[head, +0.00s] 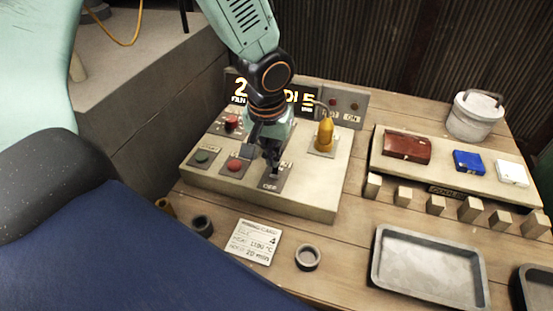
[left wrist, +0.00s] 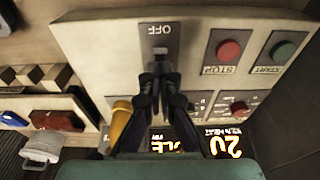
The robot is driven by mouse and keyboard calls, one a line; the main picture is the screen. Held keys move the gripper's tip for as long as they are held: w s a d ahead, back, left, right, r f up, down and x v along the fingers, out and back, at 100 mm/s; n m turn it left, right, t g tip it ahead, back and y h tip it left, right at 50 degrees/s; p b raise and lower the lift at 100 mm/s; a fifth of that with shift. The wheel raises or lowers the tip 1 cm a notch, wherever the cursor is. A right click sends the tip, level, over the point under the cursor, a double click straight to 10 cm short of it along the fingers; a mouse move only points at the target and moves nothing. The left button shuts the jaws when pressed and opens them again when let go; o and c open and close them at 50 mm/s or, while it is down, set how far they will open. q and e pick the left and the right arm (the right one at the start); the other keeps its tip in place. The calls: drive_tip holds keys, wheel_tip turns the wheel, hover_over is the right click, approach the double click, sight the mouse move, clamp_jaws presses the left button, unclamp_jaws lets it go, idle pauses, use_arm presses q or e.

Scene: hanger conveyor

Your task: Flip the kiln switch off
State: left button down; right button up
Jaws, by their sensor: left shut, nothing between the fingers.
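The kiln switch sits on a grey plate marked OFF (head: 270,186) at the front of the cream control panel (head: 300,205). In the left wrist view the OFF plate (left wrist: 160,30) is upside down at top centre. My left gripper (head: 273,164) comes down from above, shut and empty, with its fingertips at the switch plate. In the left wrist view the left gripper's tips (left wrist: 160,66) are close to a small pale part of the switch (left wrist: 160,49). The fingers hide most of the switch, so its position and any contact are unclear. My right gripper is not in view.
A red STOP button (head: 234,164) and a green START button (head: 202,156) lie left of the switch. A yellow knob (head: 325,135) stands behind it, near a lit display (head: 305,101). A grey tray (head: 430,268), a dark ring (head: 308,257) and a card (head: 254,242) lie on the table.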

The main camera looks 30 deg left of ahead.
use_arm(q)
drive_tip(key=shift+f+b, duration=1.25)
drive_tip(key=shift+f, duration=0.15)
idle(0.7)
drive_tip(key=shift+f+b, duration=0.3)
drive_tip(key=shift+r, duration=0.1)
drive_tip(key=shift+w+r+p, duration=0.15)
drive_tip(key=shift+r+p, duration=0.6)
drive_tip(key=shift+p, duration=0.05)
wheel_tip(320, 180, up, 2)
drive_tip(key=shift+r+p, duration=0.2)
drive_tip(key=shift+p, duration=0.8)
wheel_tip(320, 180, up, 3)
drive_tip(key=p, duration=0.2)
drive_tip(key=shift+p, duration=0.3)
drive_tip(key=shift+f, duration=0.1)
